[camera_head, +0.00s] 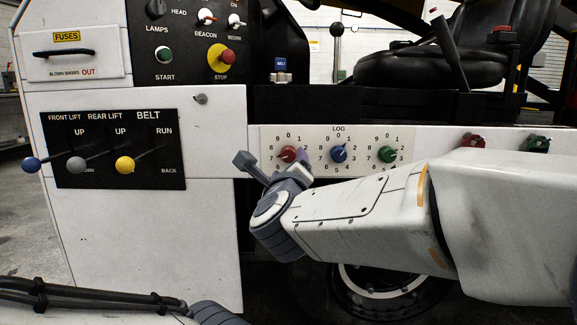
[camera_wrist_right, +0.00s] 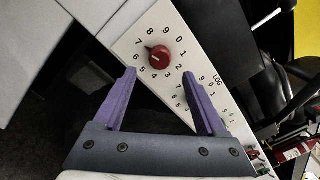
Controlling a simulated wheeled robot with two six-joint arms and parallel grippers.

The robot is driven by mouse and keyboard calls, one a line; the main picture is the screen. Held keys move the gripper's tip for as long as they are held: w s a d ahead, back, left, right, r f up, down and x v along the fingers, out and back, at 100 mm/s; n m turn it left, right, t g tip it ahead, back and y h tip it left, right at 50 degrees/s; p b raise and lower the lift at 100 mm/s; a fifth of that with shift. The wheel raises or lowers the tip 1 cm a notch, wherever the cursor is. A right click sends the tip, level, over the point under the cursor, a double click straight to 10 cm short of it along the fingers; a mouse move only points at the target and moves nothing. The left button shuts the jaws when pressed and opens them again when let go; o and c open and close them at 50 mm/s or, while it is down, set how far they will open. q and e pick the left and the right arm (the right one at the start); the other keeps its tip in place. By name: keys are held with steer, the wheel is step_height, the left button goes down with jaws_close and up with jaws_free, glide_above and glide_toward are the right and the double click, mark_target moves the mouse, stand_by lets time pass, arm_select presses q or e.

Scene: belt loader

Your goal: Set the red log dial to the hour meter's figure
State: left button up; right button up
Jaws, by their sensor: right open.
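The red log dial (camera_head: 288,154) is the leftmost of three on the white LOG panel (camera_head: 328,131). It also shows in the right wrist view (camera_wrist_right: 159,57), ringed by the figures 0 to 9, where its pointer seems to face about 7. My right gripper (camera_head: 275,161) is close in front of it. Its purple fingers (camera_wrist_right: 159,75) are apart, and the dial lies just beyond the tips, with nothing between them. I cannot tell whether a finger touches the panel. My left gripper is out of view. I see no hour meter.
The blue dial (camera_head: 338,153) and the green dial (camera_head: 387,154) are to the right of the red one. Belt and lift levers (camera_head: 125,165) stick out at the left. A red stop button (camera_head: 228,56) is above. Red and green knobs (camera_head: 538,144) are at the far right.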

steer(key=s+p, duration=0.1)
steer(key=s, duration=0.3)
steer(key=shift+s, duration=0.25)
steer(key=shift+f, duration=0.1)
